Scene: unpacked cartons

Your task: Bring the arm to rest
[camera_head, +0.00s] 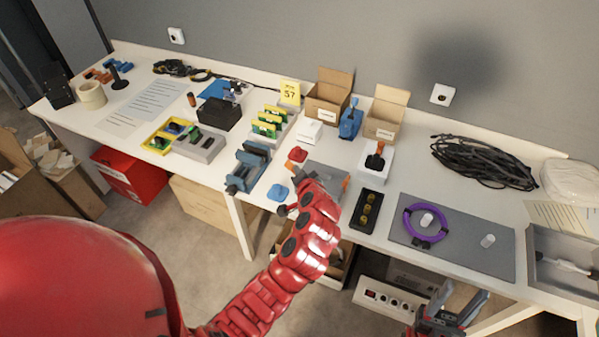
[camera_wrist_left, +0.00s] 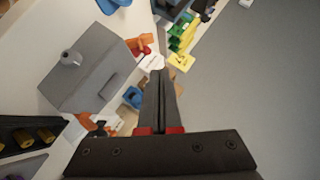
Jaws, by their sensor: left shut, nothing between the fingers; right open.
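My red left arm (camera_head: 310,235) reaches up from the lower left in the head view, and its wrist end is over the front edge of the long white table (camera_head: 330,150). The arm hides most of its gripper in that view. In the left wrist view my left gripper (camera_wrist_left: 159,75) has its dark fingers together, with nothing between them. My right gripper (camera_head: 461,297) is low at the bottom right of the head view, in front of the table edge. Its fingers are apart and empty.
A black tray (camera_head: 368,211) and a grey mat (camera_head: 460,247) with a purple ring (camera_head: 408,222) lie to the right. Open cartons (camera_head: 330,97) stand behind.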

